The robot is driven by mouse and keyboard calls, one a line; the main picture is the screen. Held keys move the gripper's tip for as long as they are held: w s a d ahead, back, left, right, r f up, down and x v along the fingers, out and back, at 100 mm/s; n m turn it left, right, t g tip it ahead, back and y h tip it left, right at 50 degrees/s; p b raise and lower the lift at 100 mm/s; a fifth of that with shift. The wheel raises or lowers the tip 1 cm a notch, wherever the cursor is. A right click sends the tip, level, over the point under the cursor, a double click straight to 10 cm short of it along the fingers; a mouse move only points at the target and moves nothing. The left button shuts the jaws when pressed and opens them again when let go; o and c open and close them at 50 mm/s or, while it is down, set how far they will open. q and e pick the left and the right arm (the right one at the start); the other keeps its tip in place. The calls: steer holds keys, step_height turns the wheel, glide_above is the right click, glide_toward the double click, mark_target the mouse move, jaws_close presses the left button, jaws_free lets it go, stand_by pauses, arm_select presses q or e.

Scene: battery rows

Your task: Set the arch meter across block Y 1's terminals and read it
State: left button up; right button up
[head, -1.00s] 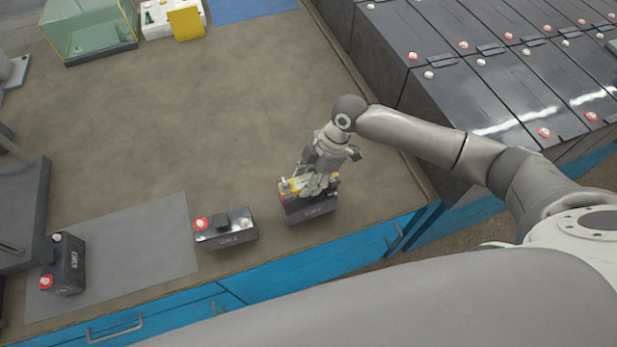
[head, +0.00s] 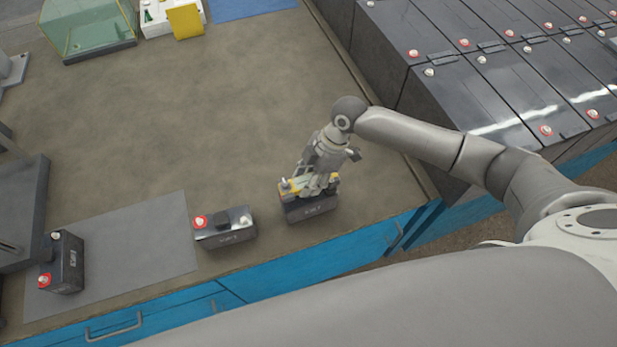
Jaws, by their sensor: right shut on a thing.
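My right gripper (head: 315,182) is shut on the yellow arch meter (head: 290,187), which sits at the top of a dark battery block (head: 311,207) near the bench's front edge. The gripper hides much of the meter and the block's top, so I cannot tell whether the meter touches both terminals. The meter's reading is too small to see. Another block (head: 228,238) with a red and a pale terminal stands to the left. A third block (head: 68,263) stands at the far left. The block labels are too small to read surely. My left gripper is not in view.
The third block is on a grey mat (head: 150,240). A glass tank (head: 88,28), a white box (head: 155,22) and a yellow card (head: 185,22) are at the back. Rows of large dark batteries (head: 500,95) stand at the right. The middle of the brown bench (head: 200,125) is clear.

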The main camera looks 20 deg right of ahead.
steer(key=shift+f+b, duration=0.35)
steer(key=shift+f, duration=0.2)
steer(key=o, duration=1.3)
steer(key=v, duration=1.2)
